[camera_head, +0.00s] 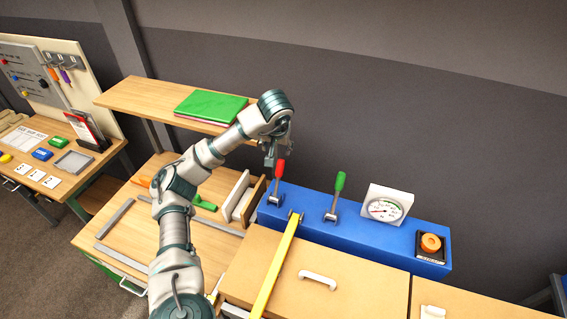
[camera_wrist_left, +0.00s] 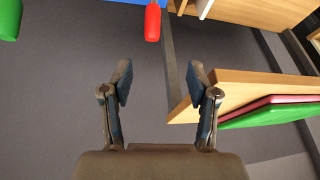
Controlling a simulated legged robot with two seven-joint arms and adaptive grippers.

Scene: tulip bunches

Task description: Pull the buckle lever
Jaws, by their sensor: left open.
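A blue box (camera_head: 370,235) bears a lever with a red handle (camera_head: 280,169) and one with a green handle (camera_head: 340,181). No label shows which is the buckle lever. A yellow strap (camera_head: 275,265) runs forward from a small metal fitting at the box's front edge. My left gripper (camera_head: 270,158) is above and just left of the red handle and looks apart from it. In the left wrist view, this gripper (camera_wrist_left: 159,85) is open and empty. The red handle (camera_wrist_left: 152,20) is beyond the fingertips, and the green handle (camera_wrist_left: 8,18) is at the upper left.
A wooden shelf (camera_head: 145,101) with green and red folders (camera_head: 211,106) is left of the gripper. A dial gauge (camera_head: 385,208) and an orange button (camera_head: 431,242) are at the box's right. A wooden cabinet (camera_head: 350,262) with a white handle is in front.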

